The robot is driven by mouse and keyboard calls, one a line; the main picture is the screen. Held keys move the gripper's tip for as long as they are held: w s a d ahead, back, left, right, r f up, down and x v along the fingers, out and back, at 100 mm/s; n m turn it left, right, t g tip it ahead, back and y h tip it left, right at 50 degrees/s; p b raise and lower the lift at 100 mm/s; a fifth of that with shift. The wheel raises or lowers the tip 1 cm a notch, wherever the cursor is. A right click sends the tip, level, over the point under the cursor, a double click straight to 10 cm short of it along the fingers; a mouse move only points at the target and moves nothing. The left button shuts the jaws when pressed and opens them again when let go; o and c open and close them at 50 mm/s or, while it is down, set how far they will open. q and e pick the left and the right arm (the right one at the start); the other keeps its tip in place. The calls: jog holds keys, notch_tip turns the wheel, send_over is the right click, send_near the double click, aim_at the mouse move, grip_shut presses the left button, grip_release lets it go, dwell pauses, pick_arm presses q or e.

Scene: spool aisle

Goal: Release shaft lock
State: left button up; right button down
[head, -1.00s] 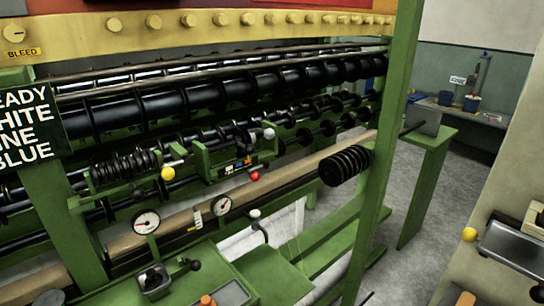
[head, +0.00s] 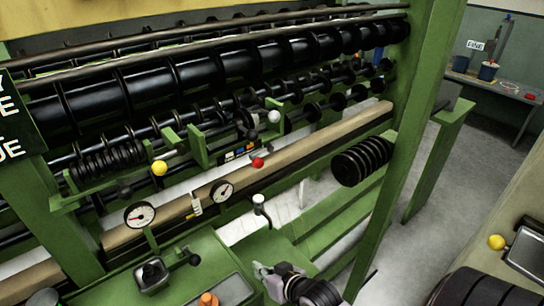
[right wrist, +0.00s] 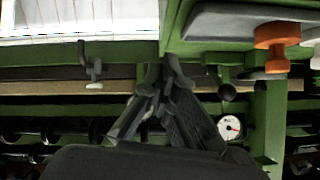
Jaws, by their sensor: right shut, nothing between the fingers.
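I cannot tell which handle is the shaft lock. On the green machine, ball knobs in yellow (head: 159,168), red (head: 257,162) and white (head: 274,117) sit along the shafts. A lever with a white end (head: 259,198) stands by the bench; what looks like the same lever shows in the right wrist view (right wrist: 93,72). My right gripper (head: 262,269) is low at the bottom middle of the head view, below that lever and apart from it. In the right wrist view its fingers (right wrist: 163,75) are together and empty. My left gripper is out of view.
Two dial gauges (head: 140,214) stand above a green bench with a black-knobbed lever (head: 190,256) and an orange knob (head: 208,299). A stack of black discs (head: 362,161) hangs by a green post (head: 412,130).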

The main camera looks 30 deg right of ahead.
jog(key=w+d+r+m+t+h, duration=0.1)
jog(key=w+d+r+m+t, duration=0.1)
jog(key=d+r, duration=0.3)
jog(key=w+d+r+m+t+h, duration=0.2)
jog(key=d+r+m+t, duration=0.1)
jog(key=r, duration=0.5)
jog(key=w+d+r+m+t+h, duration=0.2)
jog(key=d+r+m+t, duration=0.1)
jog(key=d+r+t, duration=0.2)
notch_tip(320, 180, up, 3)
jog(key=shift+w+d+f+p, duration=0.2)
jog(key=shift+w+d+p, duration=0.1)
jog(key=shift+d, duration=0.55)
jog(key=r+p+x, duration=0.1)
jog(key=p+x, duration=0.2)
jog(key=x, duration=0.7)
jog(key=shift+a+f+p, duration=0.15)
jog(key=shift+a+f, duration=0.2)
jog(key=shift+f, duration=0.3)
jog(key=shift+a+f+p, duration=0.1)
jog(key=shift+a+f, duration=0.25)
jog(key=shift+f, duration=0.3)
jog(key=shift+a+f+p, duration=0.15)
jog(key=shift+a+f, duration=0.25)
jog(key=shift+f, duration=0.3)
